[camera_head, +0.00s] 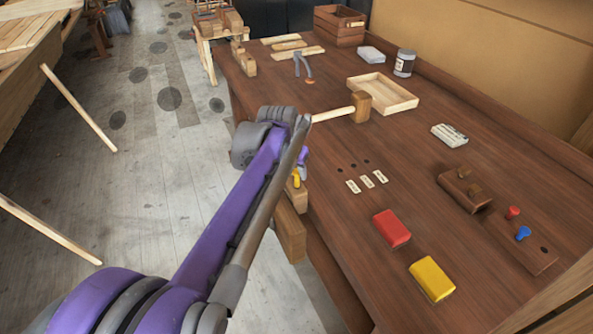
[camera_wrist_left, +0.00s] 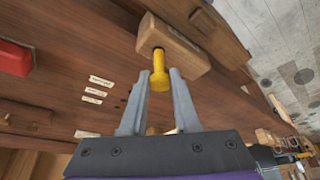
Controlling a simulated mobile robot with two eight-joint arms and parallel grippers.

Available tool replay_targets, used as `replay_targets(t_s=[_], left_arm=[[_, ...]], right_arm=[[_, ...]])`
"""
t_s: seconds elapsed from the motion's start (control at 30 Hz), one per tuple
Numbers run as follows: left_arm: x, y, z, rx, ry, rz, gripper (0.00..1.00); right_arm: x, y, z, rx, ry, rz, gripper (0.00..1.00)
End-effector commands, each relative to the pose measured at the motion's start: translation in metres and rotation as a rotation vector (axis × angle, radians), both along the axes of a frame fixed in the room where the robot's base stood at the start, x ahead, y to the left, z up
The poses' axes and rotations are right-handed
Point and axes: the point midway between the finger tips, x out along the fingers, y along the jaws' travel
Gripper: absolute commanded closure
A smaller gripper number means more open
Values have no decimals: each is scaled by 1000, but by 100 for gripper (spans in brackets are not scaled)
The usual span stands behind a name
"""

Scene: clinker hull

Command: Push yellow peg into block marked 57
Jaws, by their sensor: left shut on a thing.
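My left gripper (camera_head: 301,166) is at the bench's near left edge, shut on the yellow peg (camera_head: 296,181). In the left wrist view the peg (camera_wrist_left: 158,62) shows between the two fingertips (camera_wrist_left: 159,78), its narrow end pointing at a pale wooden block (camera_wrist_left: 190,48). The peg's tip meets a dark hole in the block's face; how deep it sits I cannot tell. In the head view the arm partly hides this spot, with a wooden block (camera_head: 290,232) just below. Three small labels (camera_head: 367,181) lie on the bench, too small to read. My right gripper is out of view.
The workbench (camera_head: 330,225) holds a mallet (camera_head: 361,106), pliers (camera_head: 303,67), a shallow tray (camera_head: 383,93) and a tin (camera_head: 404,63). A red block (camera_head: 392,228), a yellow block (camera_head: 432,279) and a board with red and blue pegs (camera_head: 520,245) are at right.

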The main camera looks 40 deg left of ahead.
Motion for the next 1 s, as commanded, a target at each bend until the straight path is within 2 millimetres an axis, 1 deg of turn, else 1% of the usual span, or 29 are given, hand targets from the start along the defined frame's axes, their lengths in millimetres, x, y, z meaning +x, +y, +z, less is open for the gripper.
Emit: replay_targets(t_s=[0.17, 0.87, 0.97, 1.0], left_arm=[[0, 0, -1, 0, 0, 0, 100], [0, 0, -18, 0, 0, 0, 100], [0, 0, -18, 0, 1, 0, 100], [0, 0, -19, 0, 1, 0, 68]], right_arm=[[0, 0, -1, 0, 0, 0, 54], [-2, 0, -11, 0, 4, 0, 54], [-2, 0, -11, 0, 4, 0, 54], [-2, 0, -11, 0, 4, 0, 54]])
